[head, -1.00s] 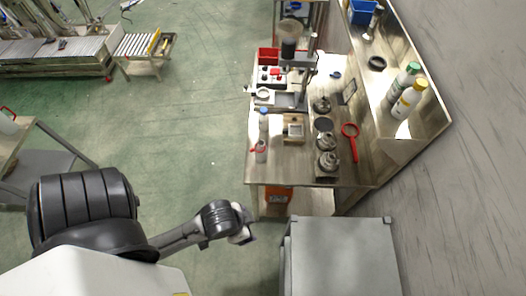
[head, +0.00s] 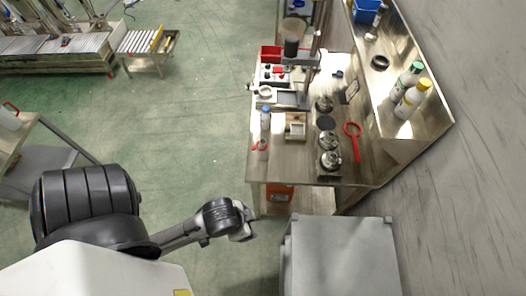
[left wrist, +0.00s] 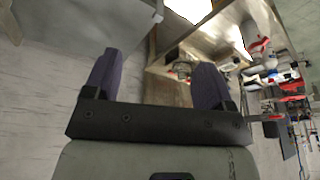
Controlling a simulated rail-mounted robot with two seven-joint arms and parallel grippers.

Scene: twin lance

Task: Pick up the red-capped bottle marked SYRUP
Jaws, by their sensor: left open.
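My left gripper (head: 245,226) is in front of the bench's near end, low and left of it in the head view. Its two dark fingers (left wrist: 155,82) are spread, with nothing between them in the left wrist view. I cannot make out a bottle marked SYRUP. A small pale container with a red part at its top (head: 261,150) stands at the bench's left edge; its label is unreadable. Bottles with a green cap (head: 408,76) and a yellow cap (head: 411,98) stand on the raised shelf. A blue-capped bottle (head: 265,118) is at the bench's left edge. My right gripper is not visible.
The metal bench (head: 290,165) holds several metal fittings (head: 330,158), a red ring-shaped tool (head: 353,142) and a wooden block (head: 296,126). A grey cabinet (head: 340,255) stands in front of it. Green floor left of the bench is open.

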